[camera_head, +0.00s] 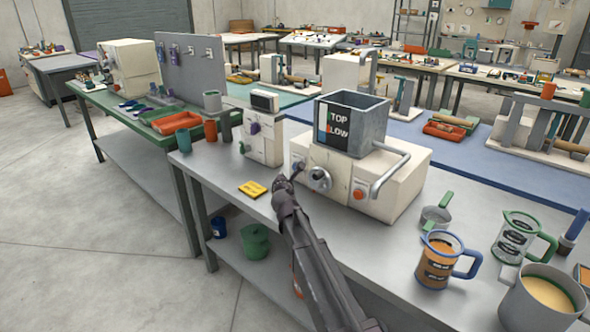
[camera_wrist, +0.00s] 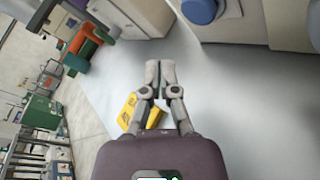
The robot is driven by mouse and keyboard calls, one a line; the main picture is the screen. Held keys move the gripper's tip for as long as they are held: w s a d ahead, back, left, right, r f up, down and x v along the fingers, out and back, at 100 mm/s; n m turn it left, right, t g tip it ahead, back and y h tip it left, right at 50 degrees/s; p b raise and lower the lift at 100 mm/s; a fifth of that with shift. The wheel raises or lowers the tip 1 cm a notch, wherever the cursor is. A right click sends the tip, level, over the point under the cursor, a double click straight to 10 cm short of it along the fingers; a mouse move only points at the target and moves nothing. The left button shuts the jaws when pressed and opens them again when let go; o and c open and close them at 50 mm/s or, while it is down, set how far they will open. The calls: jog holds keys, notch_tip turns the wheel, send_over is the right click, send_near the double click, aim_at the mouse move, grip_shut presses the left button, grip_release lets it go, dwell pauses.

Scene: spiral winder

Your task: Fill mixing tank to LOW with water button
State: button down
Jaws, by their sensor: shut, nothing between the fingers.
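The mixing tank (camera_head: 370,122) is a grey square open-topped box on a white machine base (camera_head: 385,190), with a panel marked TOP and LOW on its front. Its inside level is hidden. The base's front carries a round grey knob (camera_head: 320,179) and an orange-red button (camera_head: 359,194). In the wrist view a round blue button or knob (camera_wrist: 199,9) shows on a white face at the top edge; I cannot tell whether it is the water button. My gripper (camera_head: 283,183) is shut and empty, left of the knob. Its closed fingertips (camera_wrist: 160,72) appear short of the blue part.
A small pot (camera_head: 436,217), a blue-handled jug (camera_head: 438,262) and a large mug (camera_head: 540,298) stand at right. The bench front is mostly clear.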

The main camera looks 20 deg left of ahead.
jog(key=shift+w+d, duration=0.4)
jog(key=shift+w, duration=0.5)
jog(key=shift+w+d, duration=0.35)
jog(key=shift+w, duration=0.5)
jog(key=shift+w+d, duration=0.3)
jog(key=shift+w, duration=0.5)
dwell(1.3)
jog(key=shift+s, duration=0.1)
dwell(2.5)
jog(key=shift+s+a, duration=0.3)
jog(key=shift+s, duration=0.4)
jog(key=shift+s, duration=0.1)
jog(key=shift+s+a, duration=0.3)
jog(key=shift+s, duration=0.45)
jog(key=shift+s+a, duration=0.35)
jog(key=shift+s, duration=0.4)
jog(key=shift+s+a, duration=0.3)
jog(key=shift+s, duration=0.45)
